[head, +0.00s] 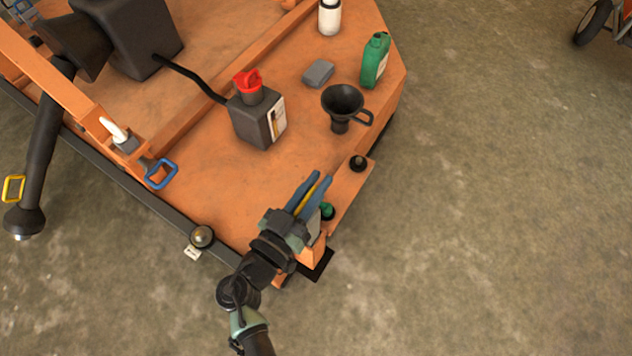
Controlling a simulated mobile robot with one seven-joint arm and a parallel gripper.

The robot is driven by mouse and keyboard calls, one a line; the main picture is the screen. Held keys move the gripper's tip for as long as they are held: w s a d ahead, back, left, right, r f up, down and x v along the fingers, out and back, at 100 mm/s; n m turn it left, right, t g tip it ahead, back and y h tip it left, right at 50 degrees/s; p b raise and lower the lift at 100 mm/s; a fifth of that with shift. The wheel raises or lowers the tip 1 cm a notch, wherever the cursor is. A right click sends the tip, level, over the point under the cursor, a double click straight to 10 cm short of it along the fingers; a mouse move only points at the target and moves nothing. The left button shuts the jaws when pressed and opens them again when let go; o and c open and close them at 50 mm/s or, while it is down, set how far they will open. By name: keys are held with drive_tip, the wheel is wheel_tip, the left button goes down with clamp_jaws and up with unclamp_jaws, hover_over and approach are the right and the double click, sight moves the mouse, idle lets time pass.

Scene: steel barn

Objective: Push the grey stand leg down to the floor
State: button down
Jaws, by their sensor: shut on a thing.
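A dark grey tubular leg (46,135) with a flared round foot (24,221) stands out past the left edge of the orange deck in the head view. It looks like the stand leg. I cannot tell whether its foot touches the floor. A yellow loop handle (13,188) shows beside it. My gripper (316,186) is far to the right of the leg, over the deck's near corner. Its blue fingers are shut on a thin yellow piece (307,196), mostly hidden between them. My gripper is not touching the leg.
On the orange deck (205,175) stand a dark can with a red cap (259,113), a black funnel (342,104), a green bottle (375,60), a grey block (318,73) and a white bottle (329,17). A blue loop handle (161,174) is at its left edge.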

drive_tip(key=shift+s+d+f, duration=0.1)
drive_tip(key=shift+d+f, duration=0.05)
idle(0.6)
wheel_tip(320, 180, down, 10)
drive_tip(key=b, duration=1.2)
drive_tip(key=shift+s+f+b, duration=0.1)
drive_tip(key=shift+f+b, duration=0.1)
drive_tip(key=shift+b, duration=0.2)
drive_tip(key=shift+d, duration=0.1)
drive_tip(key=c, duration=0.9)
unclamp_jaws()
drive_tip(key=shift+f, duration=0.1)
drive_tip(key=shift+o, duration=0.3)
drive_tip(key=shift+a+r, duration=0.2)
drive_tip(key=shift+a, duration=0.15)
drive_tip(key=p+v, duration=0.3)
drive_tip(key=v, duration=0.9)
drive_tip(key=shift+s+p, duration=0.3)
drive_tip(key=shift+p, duration=0.05)
